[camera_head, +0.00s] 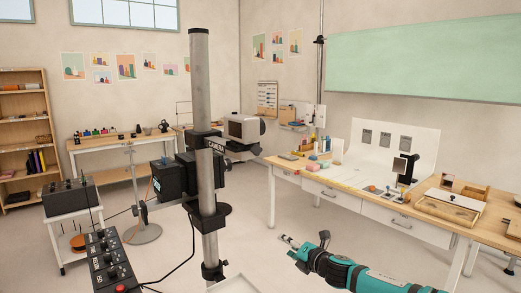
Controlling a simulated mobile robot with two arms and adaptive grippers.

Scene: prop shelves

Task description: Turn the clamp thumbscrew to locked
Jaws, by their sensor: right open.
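A grey vertical column (200,80) stands in the middle of the head view. A black collar (212,216) and a smaller clamp (213,270) sit lower on the column. My right gripper (289,241), on a teal arm from the lower right, is open and empty, low and to the right of the column, apart from it. My left gripper is out of view.
A black control box (110,262) with knobs and a red button stands at lower left, its cable trailing right. A long workbench (345,201) with drawers fills the right side. A white cart (75,222) and wooden shelf stand left. Open floor lies between column and bench.

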